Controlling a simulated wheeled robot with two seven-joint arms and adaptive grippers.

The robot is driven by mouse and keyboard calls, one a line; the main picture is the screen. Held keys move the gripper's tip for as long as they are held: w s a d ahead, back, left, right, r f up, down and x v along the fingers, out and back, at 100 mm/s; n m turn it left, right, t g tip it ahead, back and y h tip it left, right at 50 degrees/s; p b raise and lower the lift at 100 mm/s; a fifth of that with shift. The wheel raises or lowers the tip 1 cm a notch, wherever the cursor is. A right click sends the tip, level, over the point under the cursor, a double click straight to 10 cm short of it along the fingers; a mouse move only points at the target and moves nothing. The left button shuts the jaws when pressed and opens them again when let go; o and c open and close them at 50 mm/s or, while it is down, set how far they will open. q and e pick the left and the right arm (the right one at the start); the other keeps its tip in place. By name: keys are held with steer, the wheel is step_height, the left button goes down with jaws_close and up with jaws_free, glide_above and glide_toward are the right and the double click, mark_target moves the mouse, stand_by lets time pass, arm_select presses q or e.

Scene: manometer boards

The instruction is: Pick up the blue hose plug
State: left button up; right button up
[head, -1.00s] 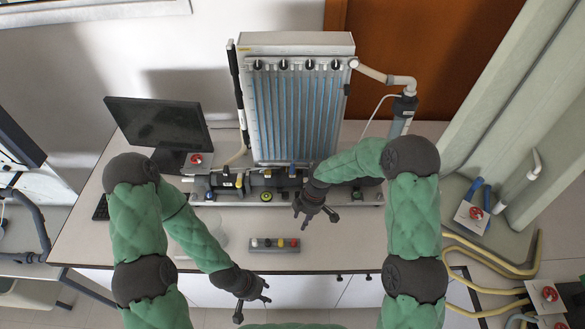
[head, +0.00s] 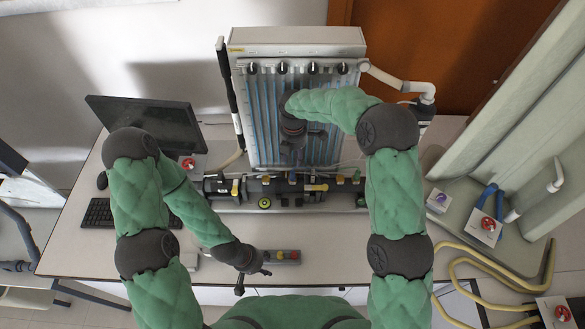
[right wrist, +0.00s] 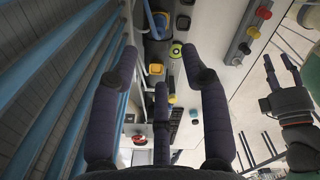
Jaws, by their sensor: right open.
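A small blue part (head: 292,177), which may be the blue hose plug, shows at the lower edge of the manometer board (head: 297,35). In the right wrist view, a blue part (right wrist: 183,22) shows near the top, beyond my fingers; I cannot tell whether it is the same one. My right gripper (head: 298,150) is in front of the board's tubes, higher in the picture than the blue part.
A small tray (head: 282,262) with coloured pieces, including yellow and red, lies near the front edge, partly behind my left gripper. A monitor (head: 146,120) and keyboard (head: 98,215) stand at left. Yellow hoses (head: 470,275) lie at right. Table right of the tray is clear.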

mark_target(293, 172)
step_height(293, 172, down, 5)
steer(key=shift+f+p, duration=0.1)
steer(key=shift+p, duration=0.35)
steer(key=shift+f+p, duration=0.45)
steer(key=shift+f, duration=0.3)
steer(key=shift+w+a+f+p, duration=0.1)
steer(key=shift+f+p, duration=0.5)
steer(key=shift+f, duration=1.3)
jaws_close()
